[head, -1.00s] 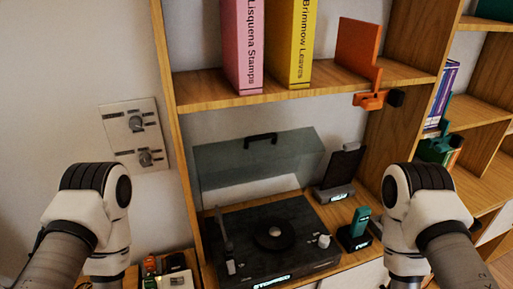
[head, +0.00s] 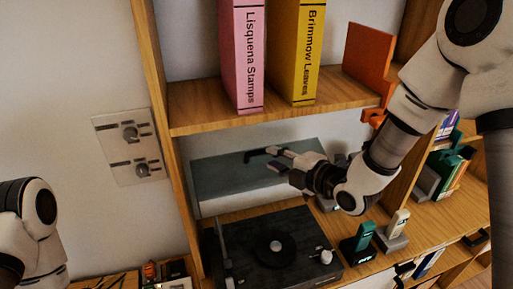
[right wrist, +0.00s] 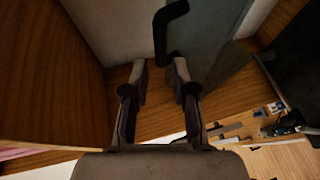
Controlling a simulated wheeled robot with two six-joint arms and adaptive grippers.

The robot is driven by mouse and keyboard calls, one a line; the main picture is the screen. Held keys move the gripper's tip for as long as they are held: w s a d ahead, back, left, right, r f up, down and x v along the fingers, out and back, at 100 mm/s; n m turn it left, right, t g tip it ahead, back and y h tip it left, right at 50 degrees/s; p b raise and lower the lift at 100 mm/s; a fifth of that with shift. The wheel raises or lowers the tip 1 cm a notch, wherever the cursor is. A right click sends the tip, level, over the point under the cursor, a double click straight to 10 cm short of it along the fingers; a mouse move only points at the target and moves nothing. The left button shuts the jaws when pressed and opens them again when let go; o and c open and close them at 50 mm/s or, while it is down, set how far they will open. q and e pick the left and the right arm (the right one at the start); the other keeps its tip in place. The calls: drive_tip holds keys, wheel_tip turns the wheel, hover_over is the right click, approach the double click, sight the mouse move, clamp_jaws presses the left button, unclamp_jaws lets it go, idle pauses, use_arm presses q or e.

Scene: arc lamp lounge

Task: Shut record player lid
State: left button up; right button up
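The record player (head: 272,248) sits on the lower shelf, with its dark platter facing up. Its tinted see-through lid (head: 222,181) stands raised behind it, with a black handle (head: 252,156) at the upper edge. My right gripper (head: 277,159) is at the handle's right end, in front of the lid. In the right wrist view its two fingers (right wrist: 157,70) are apart and empty. The handle (right wrist: 168,22) reaches down close to the fingertips; I cannot tell whether it touches. My left gripper is out of view; only part of that arm shows at the left.
Above is a shelf (head: 195,117) with a pink binder (head: 246,50) and a yellow binder (head: 297,50). A teal handset (head: 363,238) and a pale one (head: 397,225) stand right of the player. The upright shelf panel (head: 178,170) is close on the left.

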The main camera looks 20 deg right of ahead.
sight(262, 153)
drive_tip(key=p+x, duration=0.1)
drive_tip(key=x, duration=0.4)
drive_tip(key=shift+w+a+f, duration=0.1)
drive_tip(key=shift+w, duration=0.1)
drive_tip(key=shift+s, duration=0.15)
clamp_jaws()
